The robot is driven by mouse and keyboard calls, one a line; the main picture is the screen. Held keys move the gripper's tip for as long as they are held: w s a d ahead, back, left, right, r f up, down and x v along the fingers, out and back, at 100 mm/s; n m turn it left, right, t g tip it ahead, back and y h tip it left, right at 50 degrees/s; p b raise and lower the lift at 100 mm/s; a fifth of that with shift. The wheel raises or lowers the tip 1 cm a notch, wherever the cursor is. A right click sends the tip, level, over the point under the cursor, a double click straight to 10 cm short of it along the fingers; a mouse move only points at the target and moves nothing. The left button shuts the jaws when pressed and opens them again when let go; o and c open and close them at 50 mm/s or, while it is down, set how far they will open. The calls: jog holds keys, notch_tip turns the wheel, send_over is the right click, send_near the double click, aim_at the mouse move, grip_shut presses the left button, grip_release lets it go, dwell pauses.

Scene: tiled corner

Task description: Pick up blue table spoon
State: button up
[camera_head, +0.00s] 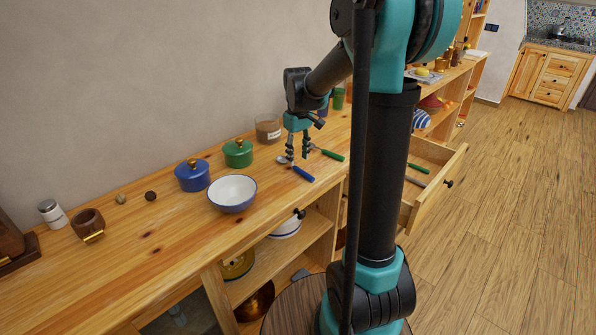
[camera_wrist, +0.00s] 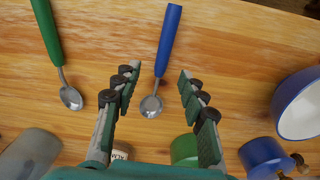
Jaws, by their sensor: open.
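The blue-handled table spoon (camera_head: 303,174) lies on the wooden counter, its metal bowl toward the wall. In the wrist view the blue spoon (camera_wrist: 168,42) lies between the open fingers, with its bowl low between the fingertips. My gripper (camera_head: 297,157) points down above the spoon's bowl end. It also shows in the wrist view (camera_wrist: 158,82), open and empty, with a finger on each side of the spoon. A green-handled spoon (camera_wrist: 49,35) lies to the left in the wrist view and shows beside the blue one in the head view (camera_head: 330,154).
A white bowl with blue outside (camera_head: 232,193), a blue lidded pot (camera_head: 192,176), a green lidded pot (camera_head: 238,153) and a glass jar (camera_head: 268,128) stand on the counter nearby. An open drawer (camera_head: 436,188) juts out at the right. The counter's front edge is close to the blue handle.

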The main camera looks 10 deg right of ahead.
aim_at(295, 168)
notch_tip(295, 168, down, 4)
jog(key=shift+s+f, duration=0.1)
jog(key=shift+s, duration=0.05)
grip_shut()
dwell(0.3)
